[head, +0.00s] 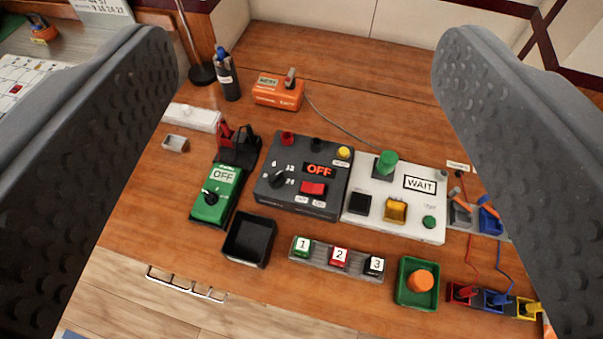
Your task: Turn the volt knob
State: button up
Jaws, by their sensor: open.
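A dark grey power box (325,207) stands on the wooden bench near the middle of the head view. On its left side is a small black knob (278,180) with the marks 6, 12 and 24 around it; this appears to be the volt knob. The box also has a red switch (313,188), a display reading OFF (319,171) and a yellow button (344,153). My gripper (306,55) is open and empty, its two grey fingers wide apart at the left and right of the view. The knob shows between them, untouched.
Left of the box is a green meter (224,181) with its own black dial (210,197). Right is a white WAIT panel (395,230). An orange box (278,94) stands behind.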

aim_at(276, 180)
jog(key=z, duration=1)
jog(key=k, duration=0.85)
jog(key=u, duration=0.4)
jog(key=i, duration=1.45)
jog(key=z, duration=0.05)
